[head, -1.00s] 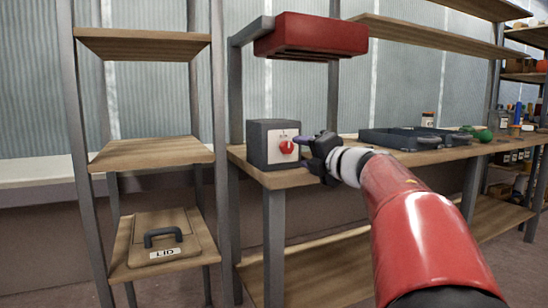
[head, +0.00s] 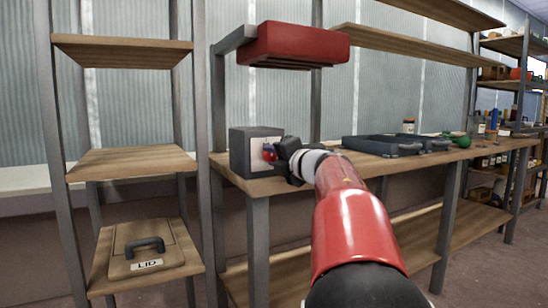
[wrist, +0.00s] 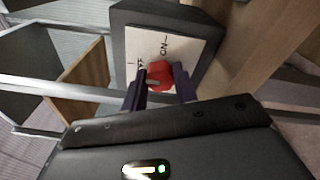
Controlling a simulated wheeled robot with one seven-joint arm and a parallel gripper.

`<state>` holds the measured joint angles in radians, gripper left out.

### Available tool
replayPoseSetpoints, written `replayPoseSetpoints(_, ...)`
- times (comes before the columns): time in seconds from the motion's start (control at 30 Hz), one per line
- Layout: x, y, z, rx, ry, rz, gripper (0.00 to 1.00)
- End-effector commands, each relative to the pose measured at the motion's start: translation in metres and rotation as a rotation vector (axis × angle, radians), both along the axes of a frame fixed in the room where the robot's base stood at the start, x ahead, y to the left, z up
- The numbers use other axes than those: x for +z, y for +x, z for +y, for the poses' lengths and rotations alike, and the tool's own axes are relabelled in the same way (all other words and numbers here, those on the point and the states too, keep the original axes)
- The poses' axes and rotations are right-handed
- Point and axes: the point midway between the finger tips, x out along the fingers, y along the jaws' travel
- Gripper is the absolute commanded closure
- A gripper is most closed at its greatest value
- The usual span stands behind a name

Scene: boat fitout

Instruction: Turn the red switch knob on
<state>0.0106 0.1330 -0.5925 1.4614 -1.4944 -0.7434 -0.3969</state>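The red switch knob (wrist: 160,75) sits on a pale plate (wrist: 183,38) on the front of a dark grey box (head: 247,152). In the wrist view the plate carries an "ON" mark above the knob and another mark, partly hidden, to its left. My gripper (wrist: 161,82) has one dark finger on each side of the knob, and the knob fills the narrow gap between them. In the head view my gripper (head: 277,153) is at the box's front and covers part of the plate and knob. The knob's exact angle is hard to read.
The box stands on the left end of a wooden workbench (head: 232,185). A red hood-like fixture (head: 295,44) hangs above it. A dark tray (head: 382,146) lies to the right. A shelf rack with a panel marked LID (head: 150,266) stands left.

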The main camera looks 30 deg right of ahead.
Motion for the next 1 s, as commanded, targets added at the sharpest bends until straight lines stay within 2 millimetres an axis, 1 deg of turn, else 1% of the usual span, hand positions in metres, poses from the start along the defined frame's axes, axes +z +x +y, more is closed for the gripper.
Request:
replayPoseSetpoints(0.03, -0.0003, -0.0001, 0.0000, 0.000, 0.000, 0.001, 0.88)
replayPoseSetpoints(0.1, -0.0004, -0.0001, -0.0001, 0.000, 0.000, 0.001, 0.94)
replayPoseSetpoints(0.33, 0.0002, -0.0002, -0.0002, 0.000, 0.021, 0.002, 0.94)
replayPoseSetpoints(0.47, 0.0013, 0.0000, 0.0002, 0.001, 0.069, 0.005, 0.94)
replayPoseSetpoints(0.67, 0.0022, 0.0000, 0.0002, 0.001, 0.203, 0.010, 0.94)
replayPoseSetpoints(1.0, 0.0010, -0.0003, 0.0001, 0.000, 0.518, 0.022, 0.94)
